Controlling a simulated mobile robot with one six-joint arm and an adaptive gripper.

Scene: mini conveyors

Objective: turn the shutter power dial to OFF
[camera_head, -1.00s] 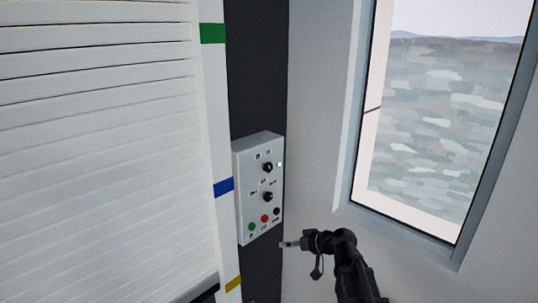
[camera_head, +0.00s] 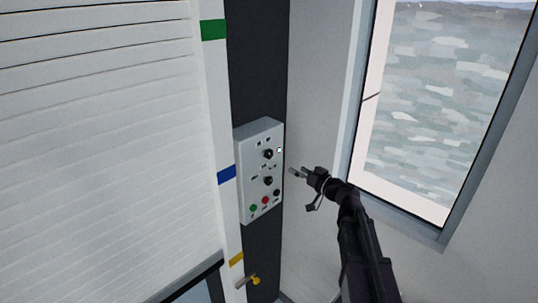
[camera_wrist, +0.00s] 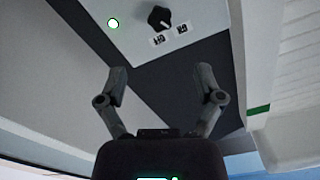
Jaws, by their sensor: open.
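A light grey control box (camera_head: 246,178) is mounted on a dark strip right of the white shutter. Its upper black dial (camera_head: 268,154) has a small white lamp (camera_head: 279,150) to its right. In the wrist view the same dial (camera_wrist: 160,18) appears upside down at the top, with ON and OFF labels below it. Its pale mark faces the label side; I cannot tell exactly which label. My gripper (camera_head: 292,172) is right of the box, apart from it, at about the dials' height. In the wrist view my gripper (camera_wrist: 160,73) is open and empty, with the dial beyond its fingertips.
A second black dial (camera_head: 268,181) sits below, above green (camera_head: 253,208), red (camera_head: 265,200) and black (camera_head: 277,192) buttons. The shutter (camera_head: 100,140) fills the left. A window (camera_head: 450,100) is right. A yellow-tipped handle (camera_head: 255,281) is below the box.

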